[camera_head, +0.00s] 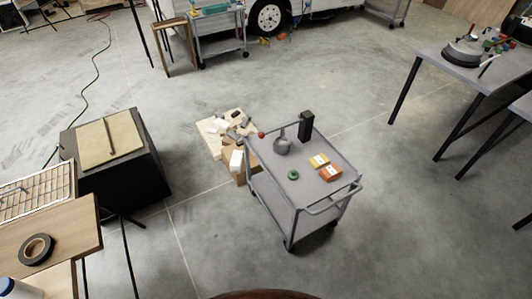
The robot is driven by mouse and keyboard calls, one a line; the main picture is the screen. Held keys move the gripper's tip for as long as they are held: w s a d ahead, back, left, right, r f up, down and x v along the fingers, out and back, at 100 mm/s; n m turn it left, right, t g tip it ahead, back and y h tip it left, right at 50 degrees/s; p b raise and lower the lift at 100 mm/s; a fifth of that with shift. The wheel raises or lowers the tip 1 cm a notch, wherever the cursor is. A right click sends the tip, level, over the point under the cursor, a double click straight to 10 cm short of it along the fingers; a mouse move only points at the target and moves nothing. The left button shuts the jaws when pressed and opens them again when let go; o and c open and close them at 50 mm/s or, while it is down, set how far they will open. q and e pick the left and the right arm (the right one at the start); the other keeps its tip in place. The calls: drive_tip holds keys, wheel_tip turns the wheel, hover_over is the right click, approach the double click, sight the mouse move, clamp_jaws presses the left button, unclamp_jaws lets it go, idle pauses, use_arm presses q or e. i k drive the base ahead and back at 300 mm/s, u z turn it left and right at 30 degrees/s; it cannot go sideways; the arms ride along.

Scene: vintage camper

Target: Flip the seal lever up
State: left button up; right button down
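No part that I can clearly make out as the seal lever shows in the head view. A small red knob (261,134) sits at the far left corner of a grey wheeled cart (287,212); I cannot tell what it belongs to. Neither of my grippers is in view.
The cart carries a grey can (282,145), black box (306,126), green ring (293,175) and two small boxes. A pale board (214,126) with loose pieces is beside it. A black box-shaped stand (150,165) is left. Concrete floor (400,215) is clear right of the cart.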

sight(262, 135)
drive_tip(key=u, duration=0.65)
drive_tip(key=i, duration=1.15)
drive_tip(key=z, duration=0.3)
